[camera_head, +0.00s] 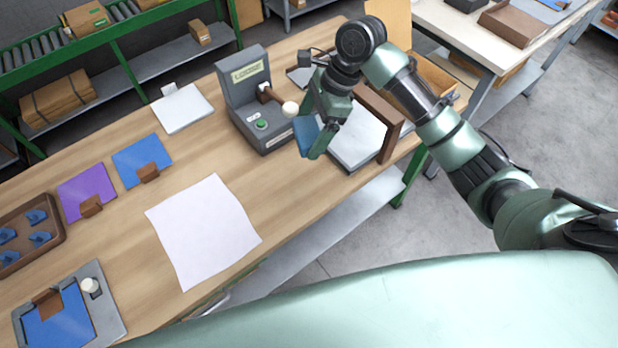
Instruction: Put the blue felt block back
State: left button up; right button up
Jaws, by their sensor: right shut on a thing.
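My right gripper (322,140) is shut on the blue felt block (304,133), which shows partly between and beside the green fingers. The fingers hide the rest of the block. It is near the right side of the grey machine, by the left edge of a white pad (358,138) with a brown upright frame (388,143). I cannot tell whether the block touches anything below. My left gripper is not in view.
The grey machine (246,92) has a white-knobbed lever. A white sheet (203,230) lies mid-table. Blue (135,153) and purple (84,188) sheets with brown blocks, a brown tray (58,236) of blue pieces, and a grey plate (108,318) stand left.

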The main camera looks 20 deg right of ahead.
aim_at(306, 184)
notch_tip(306, 184, down, 19)
jog(key=shift+d+r+p, duration=0.1)
jog(key=shift+p, duration=0.55)
jog(key=o, duration=1.1)
jog(key=shift+o, duration=0.2)
jog(key=v, duration=1.2)
jog(key=shift+b, duration=0.45)
